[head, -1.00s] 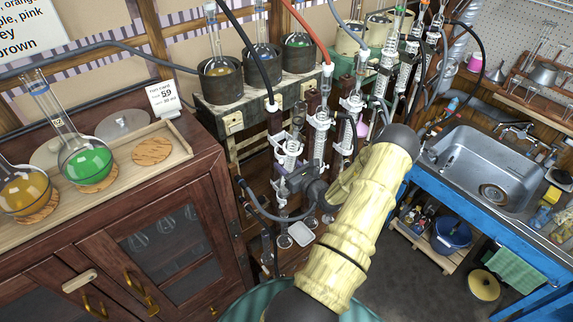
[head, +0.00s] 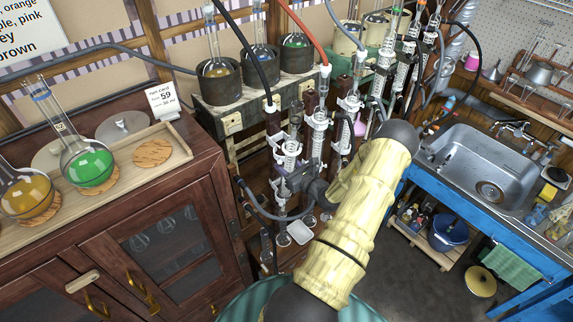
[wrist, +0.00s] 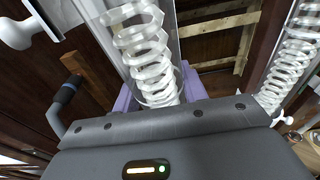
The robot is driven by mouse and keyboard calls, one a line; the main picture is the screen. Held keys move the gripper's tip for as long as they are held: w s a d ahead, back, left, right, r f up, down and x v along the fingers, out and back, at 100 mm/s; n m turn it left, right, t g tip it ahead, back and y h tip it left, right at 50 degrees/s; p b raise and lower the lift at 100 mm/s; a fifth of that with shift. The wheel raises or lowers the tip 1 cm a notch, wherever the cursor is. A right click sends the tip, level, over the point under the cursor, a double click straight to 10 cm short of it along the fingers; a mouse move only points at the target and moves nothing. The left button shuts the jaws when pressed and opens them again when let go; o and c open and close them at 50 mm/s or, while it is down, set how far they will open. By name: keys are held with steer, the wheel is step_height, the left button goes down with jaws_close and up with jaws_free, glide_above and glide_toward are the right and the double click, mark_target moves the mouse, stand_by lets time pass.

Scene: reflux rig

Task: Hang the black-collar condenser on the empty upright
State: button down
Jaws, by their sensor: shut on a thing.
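The condenser (head: 290,147), clear glass with a white coil, stands roughly upright in my gripper (head: 292,181) in the head view. In the wrist view its coil (wrist: 145,55) rises from between the pale purple finger pads (wrist: 188,82), and the gripper is shut on it. I cannot make out its collar colour clearly. A dark wooden upright (head: 273,125) stands just behind and left of the held condenser. I cannot tell whether the condenser touches it or whether its holder is empty. My arm hides part of the rack's lower right.
Another coil condenser (head: 318,137) stands close to the right, also seen in the wrist view (wrist: 290,62). A black hose (head: 247,52) and a red hose (head: 306,34) hang over the rack. The wooden cabinet (head: 150,240) is left, the sink (head: 480,165) right.

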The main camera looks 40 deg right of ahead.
steer(key=shift+s+a+r+g+p, duration=0.1)
steer(key=shift+s+r+g+p, duration=0.45)
steer(key=shift+p, duration=0.5)
stand_by(0.4)
steer(key=shift+w+f, duration=0.1)
steer(key=shift+w, duration=0.35)
stand_by(0.5)
steer(key=shift+w+d+r+b, duration=0.1)
steer(key=shift+w+b, duration=0.05)
steer(key=shift+w, duration=0.3)
steer(key=shift+w+d+r+b, duration=0.1)
steer(key=shift+w+b, duration=0.05)
steer(key=shift+w, duration=0.3)
steer(key=shift+w+r+t, duration=0.25)
steer(key=shift+w+r, duration=0.05)
stand_by(0.9)
steer(key=shift+w+f, duration=0.15)
steer(key=shift+s+f+b, duration=0.2)
steer(key=shift+f+b, duration=0.25)
